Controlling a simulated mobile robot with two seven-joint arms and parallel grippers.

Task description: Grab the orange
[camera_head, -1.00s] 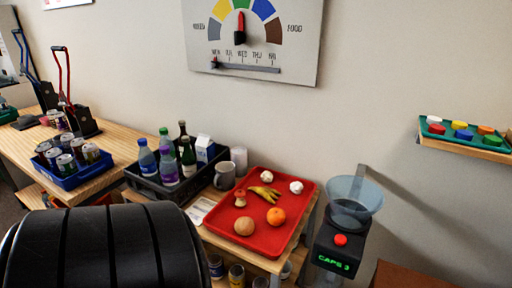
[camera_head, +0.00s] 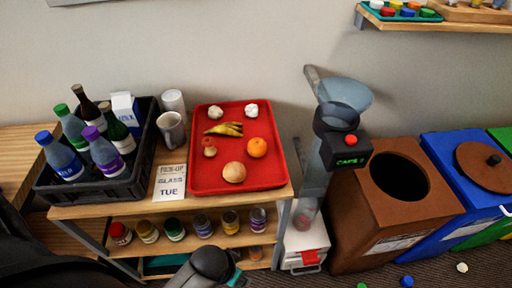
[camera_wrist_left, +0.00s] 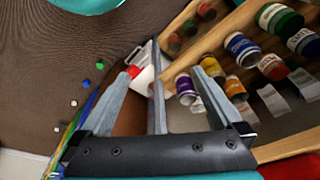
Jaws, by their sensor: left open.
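The orange (camera_head: 257,147) sits on the right part of the red tray (camera_head: 205,178), on top of the small wooden shelf unit. It is uncovered in the head view, and I do not see it in the left wrist view. My left gripper (camera_wrist_left: 180,75) is open and empty in the left wrist view, facing the shelf side and the floor. In the head view a dark wrist part of mine shows low at the bottom, below and in front of the tray, well apart from the orange. My right gripper is not in view.
The tray also holds a round brown item (camera_head: 234,172), bananas (camera_head: 224,129), an apple core (camera_head: 209,148) and white crumpled pieces. A bottle crate (camera_head: 97,190) and mug (camera_head: 171,131) stand left. A machine with a bowl (camera_head: 345,92) and bins (camera_head: 395,225) stand right. Cans (camera_head: 174,229) line the shelf below.

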